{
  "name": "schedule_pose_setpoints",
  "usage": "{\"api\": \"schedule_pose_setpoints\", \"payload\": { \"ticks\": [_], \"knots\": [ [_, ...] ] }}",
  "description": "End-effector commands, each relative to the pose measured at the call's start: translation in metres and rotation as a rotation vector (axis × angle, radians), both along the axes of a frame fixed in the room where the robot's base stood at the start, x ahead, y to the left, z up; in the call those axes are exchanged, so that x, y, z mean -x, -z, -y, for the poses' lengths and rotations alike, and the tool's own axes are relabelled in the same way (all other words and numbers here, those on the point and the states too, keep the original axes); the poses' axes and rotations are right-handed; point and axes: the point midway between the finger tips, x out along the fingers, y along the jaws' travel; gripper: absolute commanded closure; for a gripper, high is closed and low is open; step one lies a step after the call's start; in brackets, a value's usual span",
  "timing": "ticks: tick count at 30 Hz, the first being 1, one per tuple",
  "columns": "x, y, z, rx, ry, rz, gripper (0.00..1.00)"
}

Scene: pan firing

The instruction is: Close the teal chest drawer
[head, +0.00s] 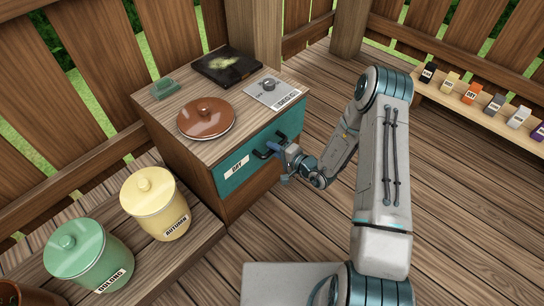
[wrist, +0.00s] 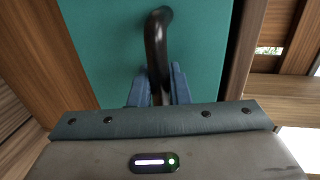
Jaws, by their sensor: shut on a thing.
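The teal chest drawer (head: 236,172) is in the front of the wooden chest (head: 180,160) and carries a label reading "DRY". In the head view its front looks about flush with the chest body; a small gap cannot be ruled out. Its dark bar handle (head: 262,154) sticks out from the front. My gripper (head: 283,152) is at the right part of the handle. In the wrist view, the blue fingers of my gripper (wrist: 158,88) are shut on the black handle (wrist: 155,45), with the teal drawer front (wrist: 100,45) close behind it.
Green (head: 88,260) and yellow (head: 155,203) canisters stand at left. A low shelf (head: 480,115) holds small packets. The floor between is clear.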

Motion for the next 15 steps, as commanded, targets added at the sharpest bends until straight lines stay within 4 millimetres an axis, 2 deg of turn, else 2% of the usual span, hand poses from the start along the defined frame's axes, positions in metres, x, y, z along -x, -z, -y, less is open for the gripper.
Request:
{"api": "schedule_pose_setpoints", "payload": {
  "ticks": [4,5,6,7,15],
  "knots": [
    [0.0016,0.0005,0.0019,0.0,0.0,-0.001,1.0],
    [0.0016,0.0006,0.0021,-0.001,0.0,-0.002,0.78],
    [0.0016,0.0006,0.0021,-0.001,0.0,-0.002,0.67],
    [0.0016,0.0006,0.0021,-0.001,0.0,-0.002,0.65],
    [0.0022,0.0002,0.0018,0.0,-0.001,-0.002,0.65]
  ]
}}
